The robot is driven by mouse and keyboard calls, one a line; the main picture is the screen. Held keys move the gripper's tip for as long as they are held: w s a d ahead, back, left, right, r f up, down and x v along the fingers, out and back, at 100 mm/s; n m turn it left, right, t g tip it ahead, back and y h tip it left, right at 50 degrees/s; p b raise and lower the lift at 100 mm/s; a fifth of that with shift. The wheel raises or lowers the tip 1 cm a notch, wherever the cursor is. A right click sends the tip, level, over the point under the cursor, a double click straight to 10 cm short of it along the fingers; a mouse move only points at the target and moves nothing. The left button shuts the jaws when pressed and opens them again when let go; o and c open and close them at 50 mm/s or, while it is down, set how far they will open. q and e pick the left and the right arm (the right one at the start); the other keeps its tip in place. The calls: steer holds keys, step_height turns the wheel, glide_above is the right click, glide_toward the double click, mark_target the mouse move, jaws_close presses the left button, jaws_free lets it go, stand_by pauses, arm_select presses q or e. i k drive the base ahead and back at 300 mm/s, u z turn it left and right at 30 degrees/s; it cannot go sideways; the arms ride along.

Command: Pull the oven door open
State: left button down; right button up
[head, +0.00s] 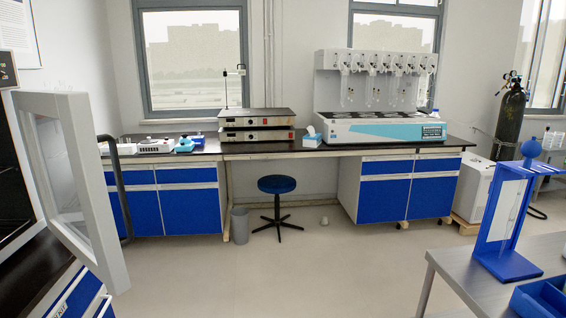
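The oven door (100,190) is at the left edge of the head view, a thick pale grey frame around a window pane. It stands swung out, away from the oven body (12,165), whose dark front is partly cut off by the picture edge. A dark curved bar handle (120,200) stands upright on the door's far side. Neither of my grippers shows in this view, and nothing is seen touching the door or the handle.
A long bench (300,150) with a multi-distiller (375,100) runs along the back wall. A blue stool (277,186) and a grey bin (240,225) stand before it. A metal table (455,275) is at the lower right. The middle floor is clear.

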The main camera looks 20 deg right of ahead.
mark_target(60, 140)
steer(key=z, duration=3.95)
steer(key=i, duration=0.15)
steer(key=u, duration=3.2)
steer(key=i, duration=1.35)
steer(key=u, duration=0.95)
